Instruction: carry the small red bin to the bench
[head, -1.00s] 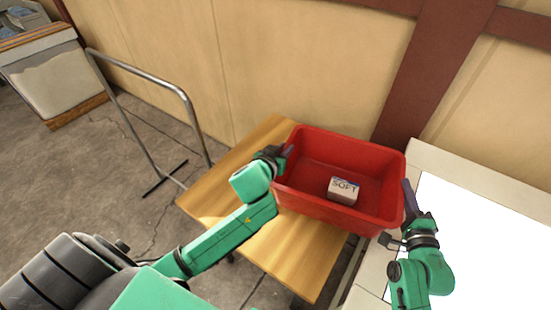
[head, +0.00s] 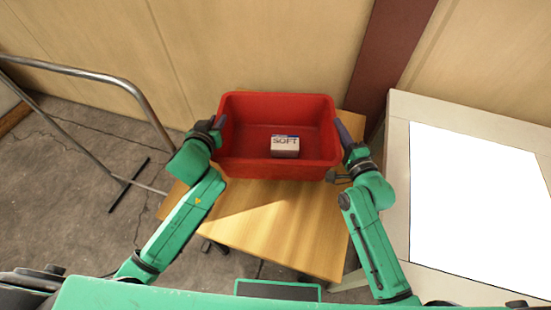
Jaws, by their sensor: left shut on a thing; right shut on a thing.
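The small red bin (head: 277,167) is at the centre of the head view, upright, over the back of a wooden table (head: 265,222). I cannot tell whether its base touches the table. A small box marked SOFT (head: 285,147) lies inside it. My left gripper (head: 218,125) is shut on the bin's left wall. My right gripper (head: 343,135) is shut on the bin's right wall. The fingertips are partly hidden by the bin's rim and the wrists.
A white-topped bench-like surface (head: 470,200) with a pale frame stands at the right. A metal rail (head: 75,69) stands on the concrete floor (head: 75,180) at the left. A wall with a brown post (head: 385,55) closes the back. The table's front half is bare.

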